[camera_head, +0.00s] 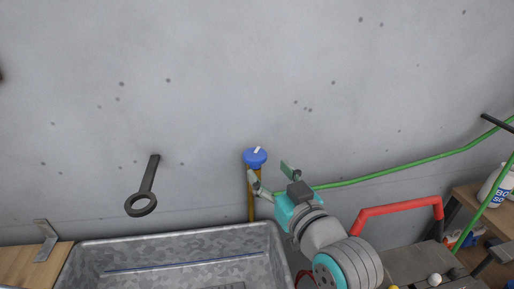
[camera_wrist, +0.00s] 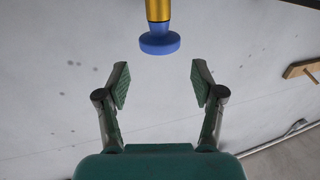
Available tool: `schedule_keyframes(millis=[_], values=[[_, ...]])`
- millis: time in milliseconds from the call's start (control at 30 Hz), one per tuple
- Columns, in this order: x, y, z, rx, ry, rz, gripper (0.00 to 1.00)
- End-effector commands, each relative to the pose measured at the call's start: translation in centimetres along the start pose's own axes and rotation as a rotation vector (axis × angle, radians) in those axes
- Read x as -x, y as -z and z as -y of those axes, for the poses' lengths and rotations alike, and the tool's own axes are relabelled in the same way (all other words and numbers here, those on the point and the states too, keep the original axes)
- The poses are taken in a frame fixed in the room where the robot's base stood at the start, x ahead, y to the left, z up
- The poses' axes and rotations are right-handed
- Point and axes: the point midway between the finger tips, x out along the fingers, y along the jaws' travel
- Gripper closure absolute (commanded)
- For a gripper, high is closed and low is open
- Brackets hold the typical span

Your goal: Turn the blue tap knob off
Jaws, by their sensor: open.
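The blue tap knob (camera_head: 255,158) with a white mark on top sits on a brass pipe (camera_head: 250,206) against the grey wall, behind the metal basin. My gripper (camera_head: 272,175) is open and empty, close to the knob, just below and to the right of it in the head view. In the wrist view the blue knob (camera_wrist: 159,43) and its brass stem (camera_wrist: 158,10) show at the top centre. There the knob lies beyond the gap between my two green-padded fingertips (camera_wrist: 160,82), and neither finger touches it.
A galvanized metal basin (camera_head: 180,237) stands below the knob. A green hose (camera_head: 400,171) runs along the wall to the right. A red handle (camera_head: 400,204) rises to the right of my arm. A dark ring-ended bracket (camera_head: 148,186) juts from the wall at left.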

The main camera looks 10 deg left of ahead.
Motion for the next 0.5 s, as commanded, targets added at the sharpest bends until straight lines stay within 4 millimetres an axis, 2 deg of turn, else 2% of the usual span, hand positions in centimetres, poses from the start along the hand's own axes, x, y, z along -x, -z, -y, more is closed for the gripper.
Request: schedule_keyframes(millis=[167, 500], values=[[-2.0, 0.0, 0.1, 0.0, 0.001, 0.001, 0.33], [-7.8, 0.0, 0.0, 0.0, 0.0, 0.001, 0.33]])
